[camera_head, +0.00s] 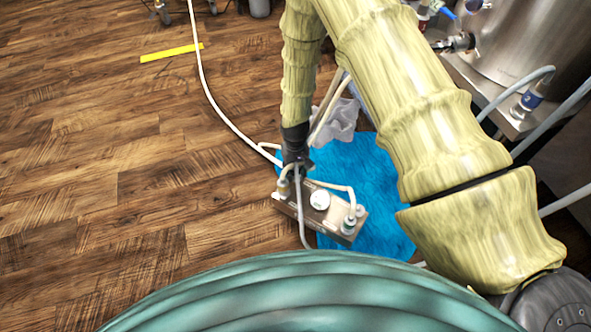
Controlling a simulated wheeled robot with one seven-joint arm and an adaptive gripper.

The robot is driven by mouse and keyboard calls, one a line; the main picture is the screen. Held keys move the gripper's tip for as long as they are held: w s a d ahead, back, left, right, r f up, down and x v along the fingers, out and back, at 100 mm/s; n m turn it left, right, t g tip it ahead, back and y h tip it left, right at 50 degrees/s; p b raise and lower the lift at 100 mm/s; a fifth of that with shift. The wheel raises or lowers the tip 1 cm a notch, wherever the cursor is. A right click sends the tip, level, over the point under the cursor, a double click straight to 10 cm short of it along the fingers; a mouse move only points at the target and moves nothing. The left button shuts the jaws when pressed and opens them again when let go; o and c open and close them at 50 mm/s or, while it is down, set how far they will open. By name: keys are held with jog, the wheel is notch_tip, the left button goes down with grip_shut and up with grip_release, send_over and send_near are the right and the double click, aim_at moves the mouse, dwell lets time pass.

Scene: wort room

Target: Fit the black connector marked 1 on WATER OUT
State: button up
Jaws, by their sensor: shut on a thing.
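A small metal block (332,223) stands on the floor, partly over a blue mat (366,176). It has a white round part (320,200) on top and upright fittings at its left end (283,187) and right end (351,219), with pale hoses. My gripper (297,166) points down just above the block's left part. It is shut on a hose-end connector, mostly hidden by the fingers; a pale hose (300,205) hangs below it, in front of the block. I cannot read a 1 or WATER OUT, or tell whether the connector touches a fitting.
A long white hose (205,90) crosses the wooden floor to the block. A pale grey, crumpled-looking thing (342,121) lies behind my gripper. A steel vessel (530,40) with hoses stands at upper right. A yellow strip (172,53) marks the floor. The left floor is mostly clear.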

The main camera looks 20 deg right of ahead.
jog(key=shift+f, duration=0.1)
jog(key=o, duration=1.3)
jog(key=shift+r, duration=6)
